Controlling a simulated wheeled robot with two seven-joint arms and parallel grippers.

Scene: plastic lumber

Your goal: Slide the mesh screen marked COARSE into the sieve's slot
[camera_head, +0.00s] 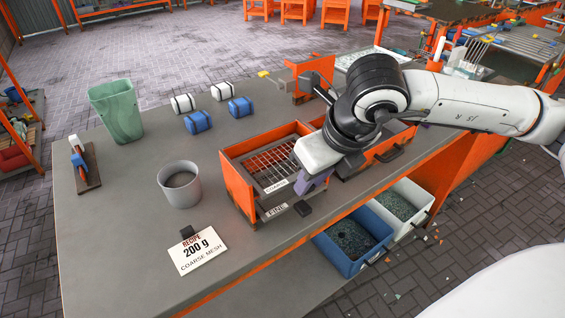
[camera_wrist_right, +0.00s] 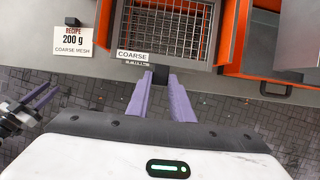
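The mesh screen (camera_head: 270,163) with the COARSE label (camera_head: 277,186) lies in the orange sieve frame (camera_head: 238,185), its label at the front edge. In the right wrist view the mesh (camera_wrist_right: 165,28) appears level inside the frame. My right gripper (camera_head: 313,184) is at the frame's front right corner in the head view. In the right wrist view its purple fingers (camera_wrist_right: 160,80) stand apart, with a black tab (camera_wrist_right: 160,74) seen between their tips; contact cannot be told. My left gripper (camera_wrist_right: 42,98) shows at the left of that view, fingers apart and empty.
A recipe card (camera_head: 198,250) reads 200 g coarse mesh. A grey cup (camera_head: 180,185), green bin (camera_head: 117,110) and several blue and white rolls (camera_head: 198,122) stand on the table. A blue bin (camera_head: 352,245) and a white bin (camera_head: 402,205) sit below its front edge.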

